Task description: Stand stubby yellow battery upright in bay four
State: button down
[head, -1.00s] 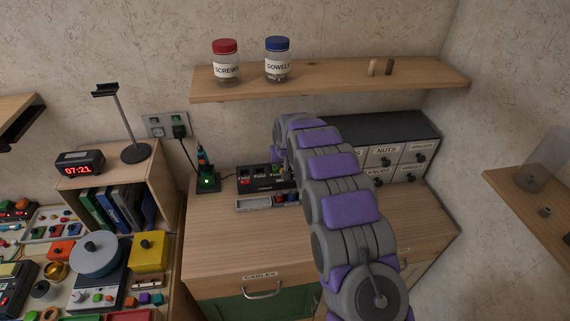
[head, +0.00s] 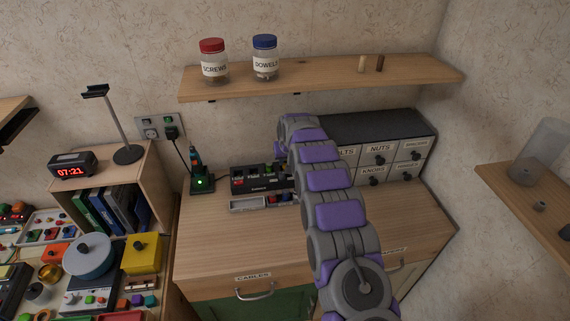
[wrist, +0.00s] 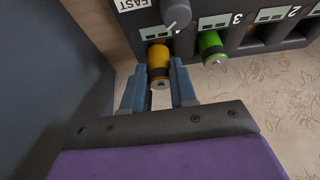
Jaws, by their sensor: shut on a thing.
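The stubby yellow battery (wrist: 158,62) is between the two blue-grey fingers of my gripper (wrist: 157,78) in the wrist view. The gripper is shut on it. One end of the battery faces the camera, and its other end meets the charger (wrist: 260,33) at the bay beside the one marked 3. I cannot tell whether it is fully seated. A green battery (wrist: 211,46) stands in bay three. In the head view the charger (head: 250,186) sits on the wooden counter; my arm hides the gripper and the yellow battery.
A grey knob (wrist: 176,12) on the charger is close to the yellow battery. A dark drawer cabinet (head: 400,125) stands right of my arm. A shelf (head: 320,75) with jars runs above. A small device with a green light (head: 202,184) stands left of the charger.

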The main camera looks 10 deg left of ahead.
jog(key=shift+s+d+f, duration=0.15)
jog(key=shift+d+f, duration=0.2)
jog(key=shift+f, duration=0.2)
jog(key=shift+a+f, duration=0.25)
jog(key=shift+a, duration=0.35)
jog(key=shift+s+d+f, duration=0.1)
jog(key=shift+d+f, duration=0.15)
jog(key=shift+f, duration=0.1)
jog(key=shift+s+f, duration=0.1)
jog(key=shift+f, duration=0.1)
jog(key=c, duration=0.9)
grip_release()
jog(key=shift+s+a+f, duration=0.1)
jog(key=shift+a+r, duration=0.15)
jog(key=shift+r, duration=0.75)
jog(key=p+v, duration=0.1)
jog(key=v, duration=0.6)
jog(key=shift+w+r+p, duration=0.2)
jog(key=shift+w+p, duration=0.15)
jog(key=shift+p, duration=0.05)
